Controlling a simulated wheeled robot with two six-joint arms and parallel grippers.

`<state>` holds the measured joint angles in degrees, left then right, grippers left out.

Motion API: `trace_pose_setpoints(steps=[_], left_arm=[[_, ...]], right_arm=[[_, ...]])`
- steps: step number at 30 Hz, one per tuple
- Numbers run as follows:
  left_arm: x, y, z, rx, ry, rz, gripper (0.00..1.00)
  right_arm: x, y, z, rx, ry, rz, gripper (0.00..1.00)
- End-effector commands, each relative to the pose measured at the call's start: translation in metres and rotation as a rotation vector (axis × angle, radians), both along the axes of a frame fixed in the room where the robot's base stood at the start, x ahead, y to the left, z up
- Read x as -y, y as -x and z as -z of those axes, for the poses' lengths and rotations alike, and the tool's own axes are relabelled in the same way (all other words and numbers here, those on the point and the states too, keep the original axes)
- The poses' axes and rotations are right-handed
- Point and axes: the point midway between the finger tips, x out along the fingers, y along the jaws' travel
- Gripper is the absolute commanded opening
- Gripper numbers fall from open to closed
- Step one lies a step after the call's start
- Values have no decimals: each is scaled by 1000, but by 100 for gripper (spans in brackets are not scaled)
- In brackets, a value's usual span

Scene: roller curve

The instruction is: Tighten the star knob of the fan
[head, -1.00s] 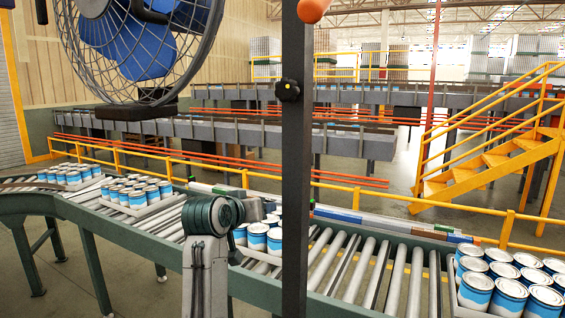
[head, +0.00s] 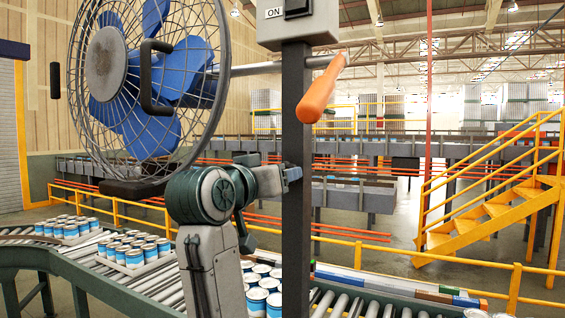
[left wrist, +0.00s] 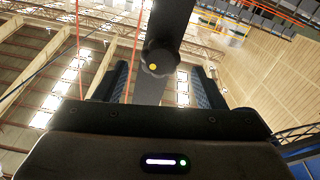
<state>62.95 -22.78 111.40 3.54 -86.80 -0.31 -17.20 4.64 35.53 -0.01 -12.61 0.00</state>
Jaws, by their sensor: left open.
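The black star knob (left wrist: 158,62) with a yellow centre dot sits on the dark post (left wrist: 150,95), between my open left fingers in the left wrist view. Gaps show on both sides of the knob; I cannot tell how deep it lies between the fingers. In the head view, my left gripper (head: 290,175) is at the post (head: 296,120), and the knob is hidden by it. The blue-bladed fan (head: 106,58) in its wire cage stands to the upper left. My right gripper is not in view.
A grey switch box (head: 298,28) marked ON tops the post, with an orange lever (head: 320,92) to its right. Behind are roller conveyors with trays of blue-white cans (head: 133,250), yellow rails and yellow stairs (head: 495,205).

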Motion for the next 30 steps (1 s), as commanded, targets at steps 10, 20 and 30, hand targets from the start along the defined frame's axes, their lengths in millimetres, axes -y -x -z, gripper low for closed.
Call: trace_pose_setpoints(steps=[10, 20, 30], left_arm=[[15, -33, 0, -1, 0, 0, 64], [15, -34, 1, 0, 0, 0, 52], [15, -34, 1, 2, -4, 0, 19]], right_arm=[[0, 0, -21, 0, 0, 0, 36], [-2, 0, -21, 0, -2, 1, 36], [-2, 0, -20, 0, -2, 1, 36]])
